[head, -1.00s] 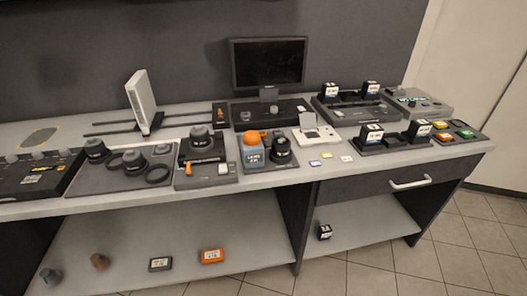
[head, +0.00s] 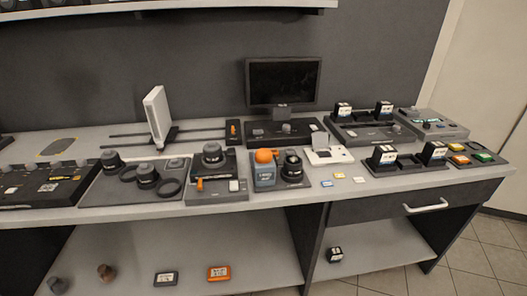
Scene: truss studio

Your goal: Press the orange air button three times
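An orange dome (head: 264,156) sits on top of a blue-grey block (head: 264,176) with a white label, on a dark tray near the middle of the bench. The label is too small to read surely. A black lens-like cylinder (head: 292,167) stands beside it on the right. A pad at the far right (head: 462,161) carries several coloured buttons, including a yellow-orange one (head: 457,147) and a green one (head: 482,157). I cannot tell from a label which is the air button. Neither of my grippers is in view.
The grey bench (head: 310,200) is crowded along its length. A monitor (head: 283,83) and a white upright device (head: 158,115) stand behind. A wall shelf (head: 180,5) runs across the top left. A drawer handle (head: 426,205) sticks out at the right front.

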